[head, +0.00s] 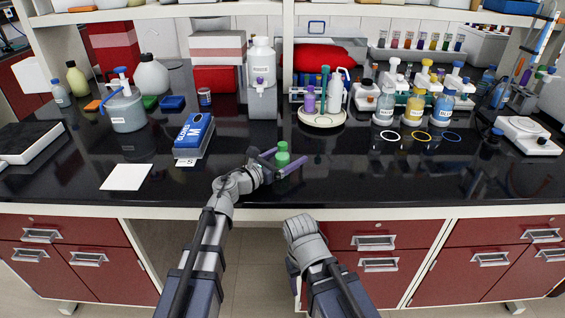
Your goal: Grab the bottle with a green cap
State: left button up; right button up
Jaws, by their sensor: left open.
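The bottle with a green cap (282,149) stands on the black bench near its front edge. Its cap and a little of its body show; the rest is hidden by my gripper. My left gripper (287,161) is open, with its two purple-tipped fingers on either side of the bottle. I cannot tell whether either finger touches it.
A blue box (194,135) lies left of the bottle, and a white sheet (126,177) farther left. Behind stand a round rack (322,120) with bottles and a grey dispenser (262,100). The bench to the right of the bottle is mostly clear.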

pick_arm(q)
jog(key=shift+c, duration=0.3)
grip_shut()
dwell(0.4)
